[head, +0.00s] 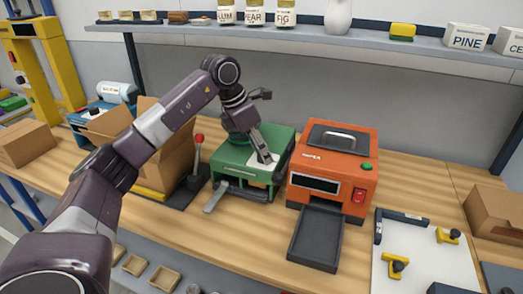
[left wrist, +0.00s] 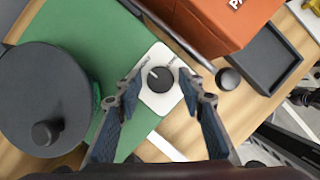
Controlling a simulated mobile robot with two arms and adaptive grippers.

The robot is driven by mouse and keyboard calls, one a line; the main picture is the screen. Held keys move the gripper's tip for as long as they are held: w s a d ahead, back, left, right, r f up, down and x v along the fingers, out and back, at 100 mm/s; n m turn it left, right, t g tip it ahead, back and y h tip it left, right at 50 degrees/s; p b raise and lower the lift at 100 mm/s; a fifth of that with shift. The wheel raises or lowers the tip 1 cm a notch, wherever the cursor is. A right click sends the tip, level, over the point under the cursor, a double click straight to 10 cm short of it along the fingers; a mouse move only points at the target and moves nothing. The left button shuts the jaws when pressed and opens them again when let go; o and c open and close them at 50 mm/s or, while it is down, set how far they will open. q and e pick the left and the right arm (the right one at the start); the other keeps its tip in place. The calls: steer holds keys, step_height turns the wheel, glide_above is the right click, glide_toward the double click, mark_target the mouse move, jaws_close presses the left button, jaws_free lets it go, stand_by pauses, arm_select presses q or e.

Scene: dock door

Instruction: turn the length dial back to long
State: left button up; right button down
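The length dial (left wrist: 160,79) is a round black knob with a white pointer mark towards the upper left in the left wrist view. It sits on a white plate (left wrist: 158,102) on top of the green machine (head: 234,160). Small print on the plate is too blurred to read. My left gripper (head: 264,157) is over the plate in the head view, and its fingers hide the dial there. In the left wrist view the left gripper (left wrist: 160,88) is open, one finger on each side of the dial, with gaps visible. My right gripper is in neither view.
An orange machine (head: 333,160) with a dark tray (head: 317,238) stands just right of the green machine. A red-knobbed lever (head: 198,160) and an open cardboard box (head: 165,150) are on its left. A dark round disc (left wrist: 40,95) is beside the dial.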

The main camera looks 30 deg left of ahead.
arm_select(q)
steer(key=c, duration=0.8)
steer(key=shift+r+m+h+p, duration=0.2)
steer(key=shift+m+h+p, duration=0.1)
steer(key=shift+m+p, duration=0.45)
steer(key=shift+w+m+g+h+p, duration=0.15)
steer(key=shift+m+g+h+p, duration=0.3)
steer(key=shift+m+p, duration=0.6)
steer(key=m+g+p, duration=0.1)
steer(key=m, duration=0.3)
steer(key=shift+w+a+h+p, duration=0.1)
steer(key=shift+h+p, duration=0.15)
steer(key=shift+p, duration=0.05)
steer(key=m+g+p, duration=0.1)
steer(key=m, duration=0.2)
steer(key=shift+w+m+g, duration=0.1)
steer(key=shift+m+g, duration=0.2)
steer(key=shift+g, duration=0.05)
steer(key=m, duration=0.2)
steer(key=m+g, duration=0.1)
steer(key=m, duration=0.1)
steer(key=shift+w+f+g, duration=0.1)
steer(key=shift+g, duration=0.2)
steer(key=shift+m, duration=0.5)
